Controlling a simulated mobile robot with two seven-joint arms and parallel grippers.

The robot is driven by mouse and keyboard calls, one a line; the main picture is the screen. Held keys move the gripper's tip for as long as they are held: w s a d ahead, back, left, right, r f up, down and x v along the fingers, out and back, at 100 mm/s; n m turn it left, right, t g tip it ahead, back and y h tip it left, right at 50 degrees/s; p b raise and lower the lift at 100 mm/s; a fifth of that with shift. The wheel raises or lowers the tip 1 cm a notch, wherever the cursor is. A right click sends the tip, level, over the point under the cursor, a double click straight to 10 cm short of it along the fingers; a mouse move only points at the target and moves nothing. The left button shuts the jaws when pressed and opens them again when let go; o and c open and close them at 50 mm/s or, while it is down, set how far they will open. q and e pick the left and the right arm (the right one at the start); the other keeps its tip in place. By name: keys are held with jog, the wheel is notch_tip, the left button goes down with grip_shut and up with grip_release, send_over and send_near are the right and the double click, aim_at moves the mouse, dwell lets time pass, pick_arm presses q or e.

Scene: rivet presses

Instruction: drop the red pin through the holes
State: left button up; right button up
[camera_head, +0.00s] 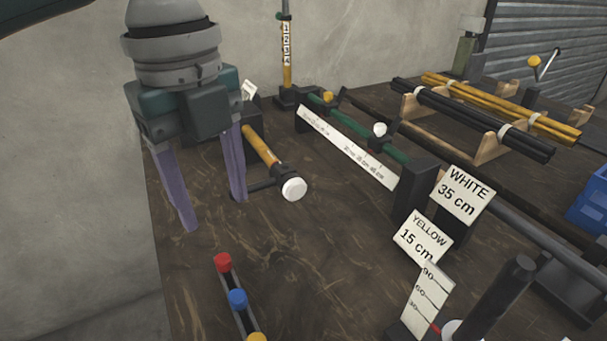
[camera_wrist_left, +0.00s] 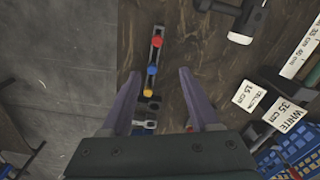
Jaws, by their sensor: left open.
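The red pin (camera_head: 222,262) stands at the far end of a narrow dark strip, with a blue pin (camera_head: 238,299) and a yellow pin (camera_head: 256,337) in a row after it. In the left wrist view the red pin (camera_wrist_left: 157,42) is at the top of the row, above the blue and yellow ones. My left gripper (camera_head: 212,212) is open and empty, above the table and beyond the red pin. The holes are not clearly visible. My right gripper is not in view.
A hammer-like tool with a white end (camera_head: 294,188) lies just right of my left gripper. Sign cards reading WHITE 35 cm (camera_head: 463,193) and YELLOW 15 cm (camera_head: 423,239) stand right of centre. Black and yellow rods rest on wooden racks (camera_head: 487,148) at the back right.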

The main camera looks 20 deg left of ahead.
pick_arm(q)
jog(key=w+a+f+b, duration=0.1)
jog(key=f, duration=0.1)
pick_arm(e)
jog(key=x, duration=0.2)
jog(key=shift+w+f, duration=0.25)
pick_arm(q)
send_over(222, 258)
jog(key=f, duration=0.3)
jog(key=shift+d+f, duration=0.3)
jog(key=shift+f, duration=0.1)
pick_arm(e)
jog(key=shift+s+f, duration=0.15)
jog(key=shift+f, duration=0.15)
pick_arm(q)
jog(key=f, duration=0.1)
jog(key=f+b, duration=0.1)
jog(key=f, duration=0.3)
jog(key=shift+a+f, duration=0.15)
jog(key=shift+a, duration=0.1)
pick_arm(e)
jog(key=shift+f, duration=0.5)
pick_arm(q)
grip_shut()
